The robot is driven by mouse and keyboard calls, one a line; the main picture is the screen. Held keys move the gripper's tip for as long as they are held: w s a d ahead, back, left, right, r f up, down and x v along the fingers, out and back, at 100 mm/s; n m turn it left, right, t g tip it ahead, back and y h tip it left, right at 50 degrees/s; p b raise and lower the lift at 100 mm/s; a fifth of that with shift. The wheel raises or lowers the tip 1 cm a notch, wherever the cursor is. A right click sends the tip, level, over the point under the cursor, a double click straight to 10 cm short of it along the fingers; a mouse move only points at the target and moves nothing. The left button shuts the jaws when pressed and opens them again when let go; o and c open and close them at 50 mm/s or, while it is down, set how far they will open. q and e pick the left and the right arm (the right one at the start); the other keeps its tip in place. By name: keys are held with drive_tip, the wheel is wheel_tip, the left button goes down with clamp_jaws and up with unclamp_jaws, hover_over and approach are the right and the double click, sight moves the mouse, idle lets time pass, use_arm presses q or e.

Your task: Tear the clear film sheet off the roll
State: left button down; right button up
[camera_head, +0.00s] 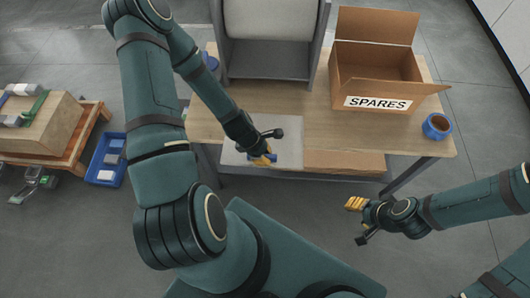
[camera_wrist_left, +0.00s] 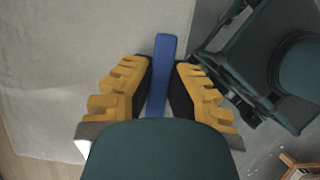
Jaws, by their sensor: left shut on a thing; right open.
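The roll (camera_head: 270,18) is a wide pale cylinder in a grey stand (camera_head: 322,45) at the back of the table. A greyish, see-through film sheet (camera_head: 287,130) lies flat in front of the stand and reaches the table's front edge. It also shows in the left wrist view (camera_wrist_left: 70,60). My left gripper (camera_head: 265,160) is at the sheet's front edge, shut on a blue bar (camera_wrist_left: 164,48) that sticks out between its yellow fingers. The bar's lower part is hidden by the gripper. My right gripper (camera_head: 353,204) is open and empty in front of the table.
An open cardboard box labelled SPARES (camera_head: 375,68) stands on the table (camera_head: 310,118) right of the stand. At the left are a blue crate (camera_head: 107,160) and a wooden pallet (camera_head: 75,148) on the floor.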

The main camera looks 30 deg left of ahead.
use_arm(q)
drive_tip(key=shift+s+d+r+b, duration=0.15)
drive_tip(key=shift+s+d, duration=0.2)
drive_tip(key=shift+s, duration=0.25)
drive_tip(key=shift+s+d+f+b, duration=0.1)
drive_tip(key=shift+s+d, duration=0.2)
drive_tip(key=shift+s, duration=0.35)
drive_tip(key=shift+s+d+r+b, duration=0.15)
drive_tip(key=shift+s+d, duration=0.2)
drive_tip(key=shift+s, duration=0.25)
drive_tip(key=shift+f, duration=0.1)
wheel_tip(320, 180, up, 8)
drive_tip(key=s+d+p, duration=0.1)
drive_tip(key=p, duration=0.5)
drive_tip(key=shift+s, duration=0.4)
